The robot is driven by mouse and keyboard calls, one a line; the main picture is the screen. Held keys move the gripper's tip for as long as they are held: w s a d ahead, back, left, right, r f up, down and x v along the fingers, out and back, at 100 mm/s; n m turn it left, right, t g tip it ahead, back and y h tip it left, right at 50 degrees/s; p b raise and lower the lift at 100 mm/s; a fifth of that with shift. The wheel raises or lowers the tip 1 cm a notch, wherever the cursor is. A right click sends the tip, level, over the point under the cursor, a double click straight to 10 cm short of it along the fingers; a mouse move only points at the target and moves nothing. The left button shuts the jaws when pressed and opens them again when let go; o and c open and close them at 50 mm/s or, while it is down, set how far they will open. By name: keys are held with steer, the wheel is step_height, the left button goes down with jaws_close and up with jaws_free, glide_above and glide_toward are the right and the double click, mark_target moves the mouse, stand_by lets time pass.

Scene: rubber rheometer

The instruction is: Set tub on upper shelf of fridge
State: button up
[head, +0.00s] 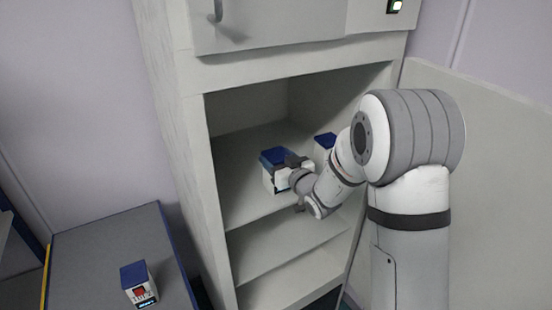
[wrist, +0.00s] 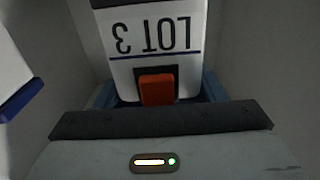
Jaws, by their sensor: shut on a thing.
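The tub (head: 276,156) is white with a blue lid. It is inside the open fridge (head: 200,130), at the upper shelf (head: 247,205). My gripper (head: 287,168) is shut on it from the right. I cannot tell whether its base touches the shelf. In the wrist view the tub (wrist: 180,68) fills the upper middle, with upside-down "LOT 3" lettering, a dark blue line and an orange-red block. My gripper (wrist: 160,120) spans the bottom there. The tub's far side is hidden.
A second blue-lidded tub (head: 325,140) stands deeper right on the same shelf, partly behind my arm. A lower shelf (head: 275,245) looks empty. Another blue-lidded tub (head: 136,282) stands on the grey table (head: 90,255) at left. The upper shelf's left front is clear.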

steer(key=shift+f, duration=0.15)
steer(key=o, duration=1.2)
steer(key=shift+o, duration=0.2)
steer(key=s+d+m+g+h+b, duration=0.4)
steer(key=s+d+h, duration=0.6)
steer(key=s+d, duration=0.75)
steer(key=s+d+f+m+g, duration=0.1)
steer(key=s+g, duration=0.6)
steer(key=s, duration=1.1)
steer(key=shift+s+f+m+g+p, duration=0.15)
steer(key=shift+f+m+g+p, duration=0.25)
steer(key=shift+m, duration=0.5)
